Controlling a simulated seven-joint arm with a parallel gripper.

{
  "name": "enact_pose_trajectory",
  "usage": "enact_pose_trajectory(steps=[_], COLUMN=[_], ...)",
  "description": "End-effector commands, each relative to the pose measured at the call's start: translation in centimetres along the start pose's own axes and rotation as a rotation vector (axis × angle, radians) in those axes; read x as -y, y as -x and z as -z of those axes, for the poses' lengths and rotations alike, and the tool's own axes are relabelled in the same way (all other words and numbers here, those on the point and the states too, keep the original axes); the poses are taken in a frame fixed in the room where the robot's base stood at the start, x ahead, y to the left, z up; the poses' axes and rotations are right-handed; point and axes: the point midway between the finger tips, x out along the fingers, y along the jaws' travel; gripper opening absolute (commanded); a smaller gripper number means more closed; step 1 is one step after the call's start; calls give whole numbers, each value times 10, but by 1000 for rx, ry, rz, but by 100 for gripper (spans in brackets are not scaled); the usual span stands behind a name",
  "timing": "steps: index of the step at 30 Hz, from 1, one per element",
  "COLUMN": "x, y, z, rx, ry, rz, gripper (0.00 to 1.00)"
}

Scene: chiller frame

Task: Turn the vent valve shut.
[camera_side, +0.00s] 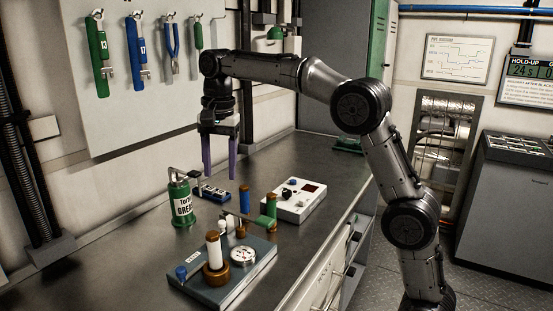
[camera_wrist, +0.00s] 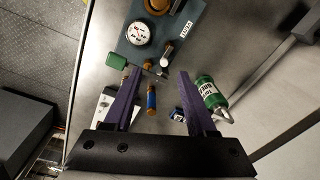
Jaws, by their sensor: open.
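A blue-grey valve block (camera_side: 250,275) lies on the bench, bearing a round white gauge (camera_side: 243,255). My gripper (camera_side: 219,178) is open and empty, pointing down above the bench behind the block. Its purple fingers (camera_wrist: 160,72) are apart.
A green grease can (camera_side: 181,203) stands left of my gripper. Blue (camera_side: 244,200) and green (camera_side: 271,206) upright cylinders stand near the block. A white instrument box (camera_side: 298,205) is to the right. Tools hang on the wall board (camera_side: 125,110). The bench's left front is clear.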

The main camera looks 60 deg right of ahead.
Motion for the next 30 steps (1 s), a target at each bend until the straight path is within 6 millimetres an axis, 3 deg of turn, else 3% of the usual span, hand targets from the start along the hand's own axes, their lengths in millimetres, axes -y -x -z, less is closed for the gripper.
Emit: enact_pose_trajectory(steps=[6,15,24,30], x=[-25,-66,-110,-129], y=[30,57,67,67], z=[-15,-38,-61,-70], rx=[-19,-46,-80,-97], ry=[9,54,153,207], rz=[41,96,150,172], gripper=[57,57,57,57])
